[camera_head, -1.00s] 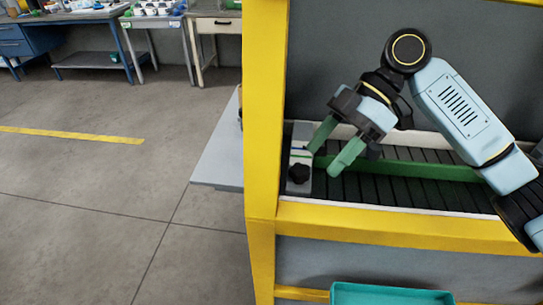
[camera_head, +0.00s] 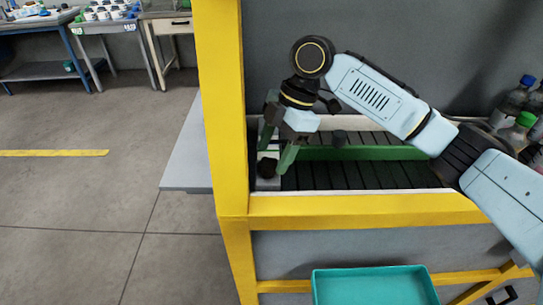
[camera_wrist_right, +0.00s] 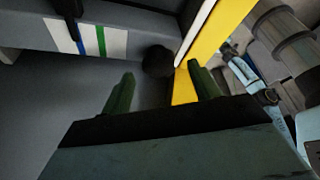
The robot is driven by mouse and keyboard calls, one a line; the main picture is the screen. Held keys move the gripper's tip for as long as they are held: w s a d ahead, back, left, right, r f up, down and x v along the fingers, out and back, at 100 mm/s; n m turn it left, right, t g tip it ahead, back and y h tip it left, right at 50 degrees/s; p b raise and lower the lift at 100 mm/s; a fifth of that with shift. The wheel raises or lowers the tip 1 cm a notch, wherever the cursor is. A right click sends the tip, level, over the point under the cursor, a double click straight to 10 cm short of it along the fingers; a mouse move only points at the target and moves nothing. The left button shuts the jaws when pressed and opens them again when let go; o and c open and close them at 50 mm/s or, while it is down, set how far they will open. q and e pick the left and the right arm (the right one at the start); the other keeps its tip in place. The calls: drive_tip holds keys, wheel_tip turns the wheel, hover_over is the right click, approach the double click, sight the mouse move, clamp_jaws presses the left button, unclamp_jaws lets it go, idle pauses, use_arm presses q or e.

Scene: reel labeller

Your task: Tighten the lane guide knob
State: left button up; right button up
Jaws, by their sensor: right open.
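The black lane guide knob (camera_head: 267,168) sits on a pale block at the left end of the conveyor. It also shows in the right wrist view (camera_wrist_right: 157,61), ahead of and between the fingertips. The green lane guide (camera_head: 370,153) runs along the conveyor. My right gripper (camera_head: 276,151) has green fingers, open and pointing down, right at the knob in the picture. One finger is behind the knob and one to its right; I cannot tell whether either touches it. The open fingers also show in the right wrist view (camera_wrist_right: 161,76). My left gripper is not in view.
A yellow frame post (camera_head: 222,110) stands just left of the knob, and a yellow rail (camera_head: 360,208) runs in front of the conveyor. A teal tray (camera_head: 372,272) is below. Bottles (camera_head: 517,130) stand at the right.

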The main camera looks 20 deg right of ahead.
drive_tip(key=shift+x, duration=0.9)
drive_tip(key=shift+c, duration=0.2)
drive_tip(key=c, duration=0.9)
drive_tip(key=shift+r+p, duration=0.1)
drive_tip(key=shift+p, duration=0.3)
drive_tip(key=shift+c, duration=0.2)
drive_tip(key=m+t+p, duration=0.1)
drive_tip(key=m+p, duration=0.1)
drive_tip(key=p, duration=0.2)
drive_tip(key=m+t+p, duration=0.1)
drive_tip(key=m+p, duration=0.2)
drive_tip(key=p, duration=0.1)
drive_tip(key=shift+s+r+p, duration=0.15)
drive_tip(key=shift+p, duration=0.25)
drive_tip(key=shift+m+t+p, duration=0.3)
drive_tip(key=shift+m+p, duration=0.4)
drive_tip(key=shift+p, duration=0.15)
drive_tip(key=shift+f, duration=0.2)
